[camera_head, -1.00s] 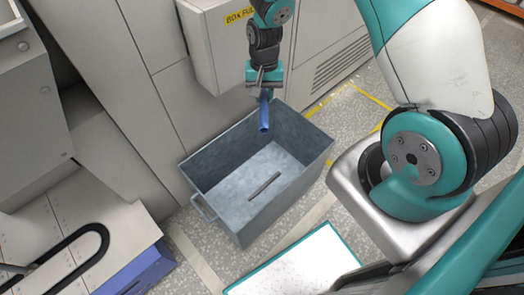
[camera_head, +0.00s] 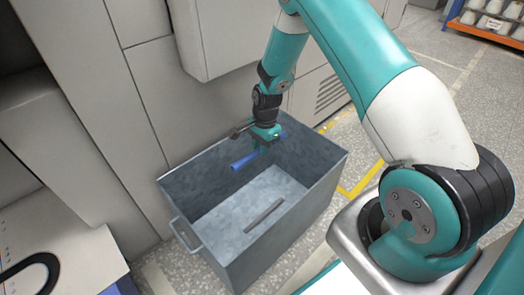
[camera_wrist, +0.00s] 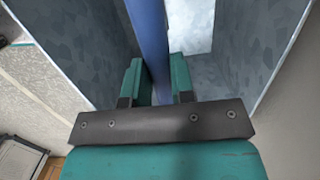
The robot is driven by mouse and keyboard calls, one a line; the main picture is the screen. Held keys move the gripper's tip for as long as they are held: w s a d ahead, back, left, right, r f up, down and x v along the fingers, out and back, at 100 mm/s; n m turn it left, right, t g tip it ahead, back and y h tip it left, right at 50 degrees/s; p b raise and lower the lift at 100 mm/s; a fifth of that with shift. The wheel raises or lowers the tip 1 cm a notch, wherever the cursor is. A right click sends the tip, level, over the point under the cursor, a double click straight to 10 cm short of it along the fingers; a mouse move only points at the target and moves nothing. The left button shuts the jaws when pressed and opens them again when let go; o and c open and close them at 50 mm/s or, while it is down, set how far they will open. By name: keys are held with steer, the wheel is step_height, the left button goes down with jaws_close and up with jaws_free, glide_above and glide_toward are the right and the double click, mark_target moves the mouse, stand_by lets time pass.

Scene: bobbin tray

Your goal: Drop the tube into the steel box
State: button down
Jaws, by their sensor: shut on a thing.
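The blue tube (camera_head: 246,160) is held by my gripper (camera_head: 265,143) over the back part of the steel box (camera_head: 206,255). In the head view the tube sticks out to the left of the fingers, tilted, inside the outline of the box opening. In the wrist view the tube (camera_wrist: 150,40) runs up between my two green fingers (camera_wrist: 158,85), which are shut on it. The grey walls of the box (camera_wrist: 85,35) show on both sides of it. A dark grey bar (camera_head: 263,215) lies on the box floor. I cannot tell the tube's exact height above the floor.
A grey machine cabinet (camera_head: 150,120) stands right behind the box. A handle (camera_head: 186,234) sticks out from the box's left side. A light worktop (camera_head: 70,250) is at the lower left. Yellow floor lines (camera_head: 358,180) and open floor lie to the right.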

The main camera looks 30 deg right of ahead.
step_height(320, 180, down, 6)
steer(key=b, duration=0.5)
steer(key=shift+r, duration=0.25)
steer(key=c, duration=0.9)
jaws_free()
steer(key=r+p, duration=0.2)
steer(key=r, duration=0.3)
steer(key=d+r+p, duration=0.1)
steer(key=r+p, duration=0.1)
steer(key=r, duration=0.4)
steer(key=d+r+p, duration=0.1)
steer(key=r, duration=0.5)
steer(key=shift+w+r+p, duration=0.2)
steer(key=shift+p, duration=0.2)
